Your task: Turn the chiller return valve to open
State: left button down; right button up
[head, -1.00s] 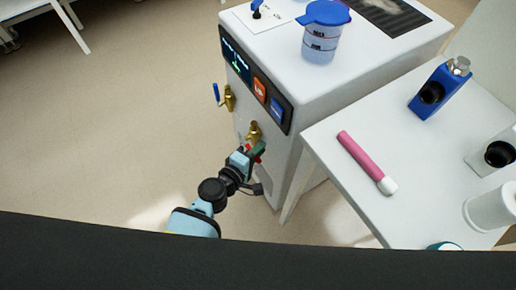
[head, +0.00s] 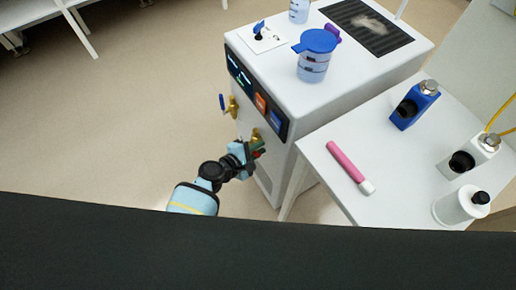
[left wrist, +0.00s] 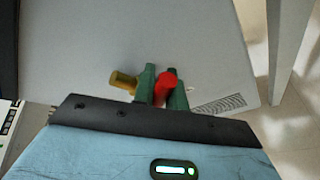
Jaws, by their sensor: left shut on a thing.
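The white chiller (head: 300,105) stands in the middle of the head view, with two brass valves on its front. The upper valve (head: 232,107) has a blue handle (head: 223,103). The lower brass valve (head: 255,135) is partly hidden by my left gripper (head: 258,150). In the left wrist view its red handle (left wrist: 165,82) sits between the green fingers of my left gripper (left wrist: 162,92), which is shut on it. The brass body (left wrist: 122,82) sticks out just left of the fingers. The handle's exact angle is hard to tell. My right gripper is not in view.
A blue-lidded jug (head: 313,65) stands on the chiller top beside a dark grille (head: 365,28). A white table (head: 385,165) on the right holds a pink tube (head: 347,165), a blue device (head: 412,108) and a white bottle (head: 455,205). Floor left of the chiller is clear.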

pick_arm(q)
jog(key=c, duration=1.4)
grip_release()
jog(key=shift+c, duration=0.2)
jog(key=shift+s+a+r, duration=0.2)
jog(key=shift+s+a, duration=0.15)
jog(key=p+v, duration=0.2)
jog(key=v, duration=0.5)
